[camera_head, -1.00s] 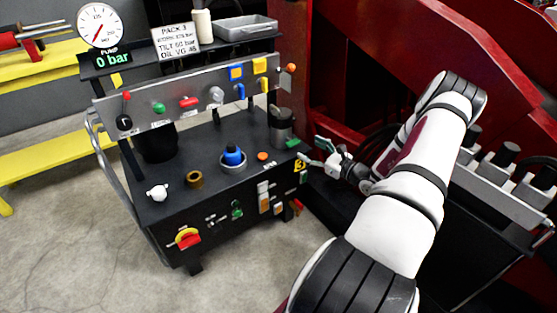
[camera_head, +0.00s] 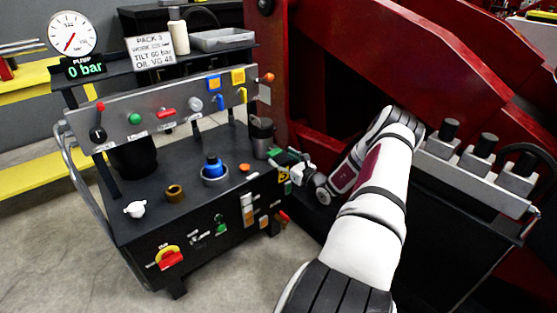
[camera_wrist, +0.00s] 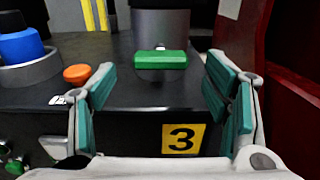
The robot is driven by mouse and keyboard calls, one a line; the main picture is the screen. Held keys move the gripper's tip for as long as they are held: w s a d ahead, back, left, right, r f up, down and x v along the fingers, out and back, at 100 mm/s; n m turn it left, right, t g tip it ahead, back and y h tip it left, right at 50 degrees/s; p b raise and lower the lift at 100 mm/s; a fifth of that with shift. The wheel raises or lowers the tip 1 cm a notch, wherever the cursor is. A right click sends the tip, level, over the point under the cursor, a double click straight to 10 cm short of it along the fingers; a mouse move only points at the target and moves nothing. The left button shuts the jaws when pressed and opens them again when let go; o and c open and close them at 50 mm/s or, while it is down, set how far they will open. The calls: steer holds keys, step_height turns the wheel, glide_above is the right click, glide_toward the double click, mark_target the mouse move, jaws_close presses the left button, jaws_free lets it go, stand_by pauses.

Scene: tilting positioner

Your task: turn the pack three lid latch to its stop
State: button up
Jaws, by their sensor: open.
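The lid latch, a green bar (camera_wrist: 161,60), lies crosswise at the top edge of the black pack (camera_wrist: 120,92), in front of a dark grey cylinder (camera_wrist: 161,28). A yellow label with a 3 (camera_wrist: 183,139) is on the pack's face below. My gripper (camera_wrist: 162,85) is open, with one teal-padded finger on each side of the latch's line. The latch sits ahead of the fingertips, with nothing between the pads. In the head view my gripper (camera_head: 288,164) is at the pack's right front corner, and the small green latch (camera_head: 275,153) shows beside it.
An orange button (camera_wrist: 77,74) and a blue-capped fitting (camera_wrist: 20,46) stand left of the latch. A red wall (camera_wrist: 289,60) rises close on the right. The control panel (camera_head: 150,112) with knobs and levers stands behind the pack's top. The gauge display (camera_head: 86,68) reads 0 bar.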

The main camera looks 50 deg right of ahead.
mark_target(275, 153)
steer(key=shift+b+x, duration=0.3)
steer(key=shift+x, duration=1)
steer(key=shift+c, duration=0.6)
steer(key=c, duration=1)
steer(key=shift+c, duration=0.2)
